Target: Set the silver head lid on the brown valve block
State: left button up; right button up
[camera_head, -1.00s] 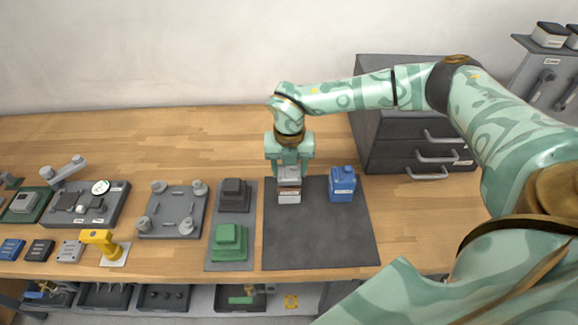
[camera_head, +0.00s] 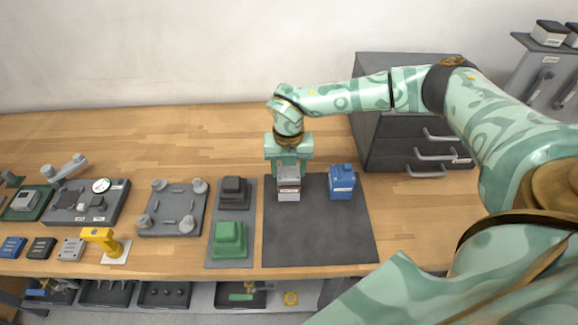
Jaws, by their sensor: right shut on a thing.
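My right gripper (camera_head: 289,164) reaches down at the back of the dark mat (camera_head: 318,235), left of the blue bottle. It is shut on a small silver piece, which I take to be the silver head lid (camera_head: 289,174). The lid is at the top of a small grey stack with a thin brownish band (camera_head: 289,190), perhaps the brown valve block, low at the mat's back left. The fingers and the small size hide whether the lid touches what is below it. My left gripper is not in view.
Left of the mat, a grey strip (camera_head: 230,263) bears a dark block (camera_head: 234,191) and a green block (camera_head: 229,239). A dark drawer cabinet (camera_head: 400,145) stands behind right. The mat's front is clear.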

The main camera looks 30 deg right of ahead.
jog(key=shift+f, duration=0.3)
dwell(0.7)
jog(key=shift+p, duration=0.65)
dwell(0.6)
jog(key=o, duration=1.5)
jog(key=shift+o, duration=0.2)
notch_tip(320, 180, up, 7)
jog(key=p, duration=0.6)
jog(key=shift+p, duration=0.35)
